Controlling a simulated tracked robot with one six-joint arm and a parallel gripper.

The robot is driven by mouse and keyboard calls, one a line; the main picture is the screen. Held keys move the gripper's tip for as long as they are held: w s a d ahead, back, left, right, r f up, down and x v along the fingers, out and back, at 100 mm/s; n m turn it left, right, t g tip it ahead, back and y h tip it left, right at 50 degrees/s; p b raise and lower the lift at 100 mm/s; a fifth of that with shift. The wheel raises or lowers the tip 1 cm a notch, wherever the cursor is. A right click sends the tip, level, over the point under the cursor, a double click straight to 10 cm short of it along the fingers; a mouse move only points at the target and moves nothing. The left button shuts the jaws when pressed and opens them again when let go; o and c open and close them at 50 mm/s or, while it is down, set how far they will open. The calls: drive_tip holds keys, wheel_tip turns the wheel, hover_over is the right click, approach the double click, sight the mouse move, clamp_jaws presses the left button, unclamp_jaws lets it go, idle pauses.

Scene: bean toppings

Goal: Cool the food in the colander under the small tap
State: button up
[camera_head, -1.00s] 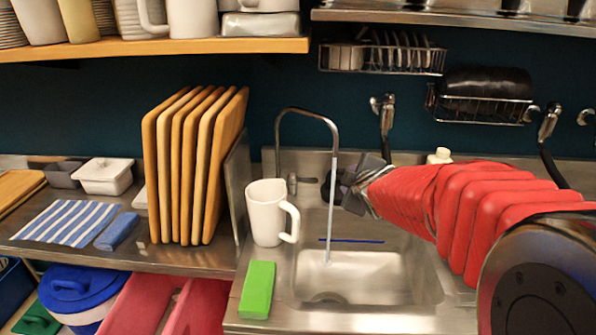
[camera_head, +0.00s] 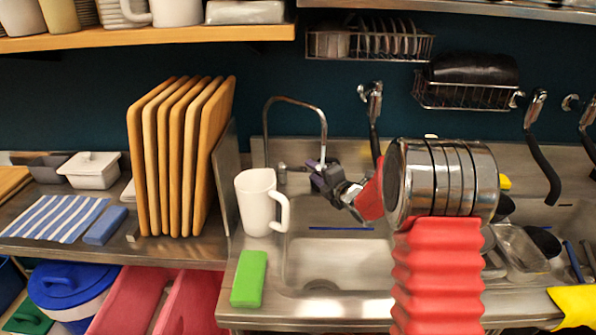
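The small tap (camera_head: 296,101) is a thin chrome arched spout at the back left of the sink. No water stream shows below it. Its valve (camera_head: 282,172) is at the base of the spout. My gripper (camera_head: 318,178), dark with some purple, is beside the lower end of the spout, just right of the valve. I cannot tell whether its fingers are open or shut, or whether they touch the tap. I see no colander or food in this view. The steel sink basin (camera_head: 335,262) looks empty in its visible part. My red arm hides the sink's right side.
A white mug (camera_head: 257,203) stands on the sink's left edge, behind a green block (camera_head: 249,279). Upright wooden boards (camera_head: 212,150) stand further left. Clear containers (camera_head: 520,250) lie right of my arm. Wire racks (camera_head: 465,94) hang on the wall above.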

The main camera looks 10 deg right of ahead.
sight(299, 170)
drive_tip(key=shift+w+a+f+n+y, duration=0.2)
drive_tip(key=shift+f+n+y, duration=0.25)
drive_tip(key=shift+f, duration=0.2)
drive_tip(key=shift+w+a+f+n+y, duration=0.1)
drive_tip(key=shift+a+f+n+y, duration=0.1)
drive_tip(key=shift+f+n+y, duration=0.3)
drive_tip(key=shift+f, duration=0.1)
drive_tip(key=shift+x, duration=3.75)
drive_tip(key=shift+d, duration=0.15)
drive_tip(key=shift+c, duration=0.6)
drive_tip(key=shift+f, duration=0.1)
clamp_jaws()
drive_tip(key=shift+h, duration=0.35)
